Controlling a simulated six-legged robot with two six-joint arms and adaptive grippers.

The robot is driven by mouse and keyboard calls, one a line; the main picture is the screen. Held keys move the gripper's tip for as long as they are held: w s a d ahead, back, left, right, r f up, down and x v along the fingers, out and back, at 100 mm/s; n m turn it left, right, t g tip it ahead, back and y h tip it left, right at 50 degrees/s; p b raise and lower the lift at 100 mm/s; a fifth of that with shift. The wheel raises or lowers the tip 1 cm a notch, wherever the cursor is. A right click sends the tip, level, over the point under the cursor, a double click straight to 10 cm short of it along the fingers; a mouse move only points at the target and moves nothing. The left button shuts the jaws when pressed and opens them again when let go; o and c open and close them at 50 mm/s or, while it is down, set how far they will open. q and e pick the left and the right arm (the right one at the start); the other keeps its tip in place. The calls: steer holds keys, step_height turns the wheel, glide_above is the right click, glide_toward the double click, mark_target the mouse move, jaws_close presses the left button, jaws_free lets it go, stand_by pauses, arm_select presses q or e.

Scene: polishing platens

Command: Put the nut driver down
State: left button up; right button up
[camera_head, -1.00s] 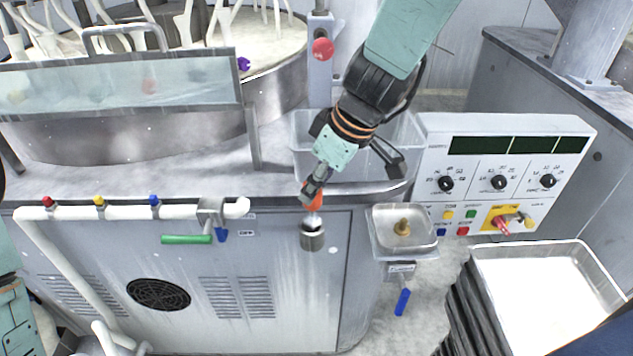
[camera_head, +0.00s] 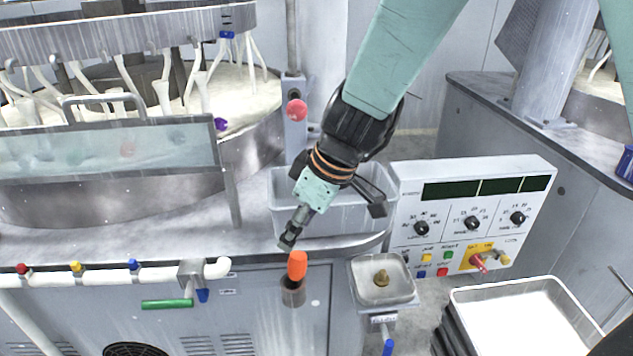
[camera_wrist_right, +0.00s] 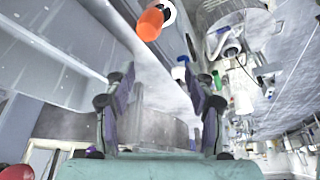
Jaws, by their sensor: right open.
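The nut driver (camera_head: 297,265) shows its orange handle, standing nearly upright in a small metal cup (camera_head: 292,292) on the front of the grey cabinet. Its lower part is hidden inside the cup. My right gripper (camera_head: 288,240) is just above the handle, apart from it. In the right wrist view the gripper (camera_wrist_right: 162,100) has its two fingers spread with nothing between them, and the orange handle (camera_wrist_right: 150,24) lies beyond the fingertips. My left gripper is not in view.
A translucent bin (camera_head: 345,212) sits behind the gripper. A small metal tray (camera_head: 382,282) with a brass piece and a control panel (camera_head: 470,210) are at right. A pipe (camera_head: 110,275) with coloured valves runs at left. A large white-bottomed tray (camera_head: 530,315) stands lower right.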

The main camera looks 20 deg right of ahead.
arm_select(q)
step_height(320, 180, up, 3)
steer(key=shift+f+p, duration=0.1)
steer(key=shift+p, duration=1.15)
arm_select(e)
steer(key=v, duration=0.9)
steer(key=shift+s+d, duration=0.1)
stand_by(0.7)
